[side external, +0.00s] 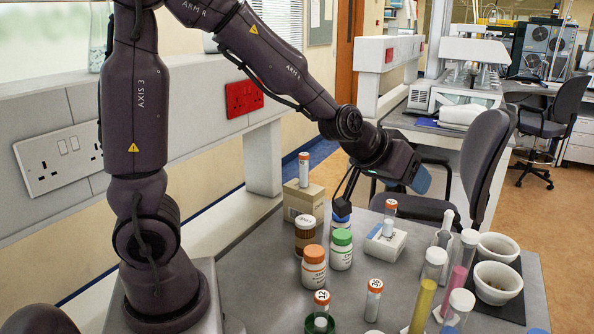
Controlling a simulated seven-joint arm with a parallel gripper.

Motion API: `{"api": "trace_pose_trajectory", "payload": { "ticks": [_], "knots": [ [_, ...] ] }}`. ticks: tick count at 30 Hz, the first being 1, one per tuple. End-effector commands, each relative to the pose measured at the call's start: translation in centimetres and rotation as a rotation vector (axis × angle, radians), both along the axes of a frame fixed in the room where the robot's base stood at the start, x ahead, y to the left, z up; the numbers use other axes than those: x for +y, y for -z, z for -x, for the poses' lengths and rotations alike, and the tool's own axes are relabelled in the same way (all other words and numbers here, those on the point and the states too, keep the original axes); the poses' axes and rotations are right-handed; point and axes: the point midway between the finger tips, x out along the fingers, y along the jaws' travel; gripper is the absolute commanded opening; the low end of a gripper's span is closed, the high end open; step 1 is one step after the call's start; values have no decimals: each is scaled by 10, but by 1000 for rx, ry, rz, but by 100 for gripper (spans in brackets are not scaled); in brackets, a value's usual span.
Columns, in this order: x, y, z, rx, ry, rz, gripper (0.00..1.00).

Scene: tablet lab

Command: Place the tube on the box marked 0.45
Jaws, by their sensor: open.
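Several small white tubes with orange caps are in view; I cannot tell which one the task means. One tube (303,170) stands upright on a brown cardboard box (300,204). Another tube (390,209) stands upright at a small white box (385,246). A tube marked 30 (373,301) stands on the bench, and a tube marked 12 (321,302) stands at a green ring-like holder. The print on both boxes is too small to read. My gripper (342,204) is open and points down, just above a blue-capped bottle (341,221), between the two boxes. No tube shows between its fingers.
An orange-capped jar (314,268), a green-capped jar (341,251) and a brown jar (305,236) crowd the bench below my gripper. Tall coloured tubes (422,306) and white mortars (496,283) fill the right. The grey bench (272,262) is bare at left. A chair (486,165) stands behind.

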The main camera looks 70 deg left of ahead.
Motion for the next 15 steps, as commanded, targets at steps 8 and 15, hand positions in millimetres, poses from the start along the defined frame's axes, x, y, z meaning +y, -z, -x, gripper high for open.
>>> {"api": "trace_pose_trajectory", "payload": {
  "ticks": [8,15],
  "knots": [
    [-40,-53,122,213,268,-54,56],
    [-36,-56,196,364,320,-141,56]
  ]
}}
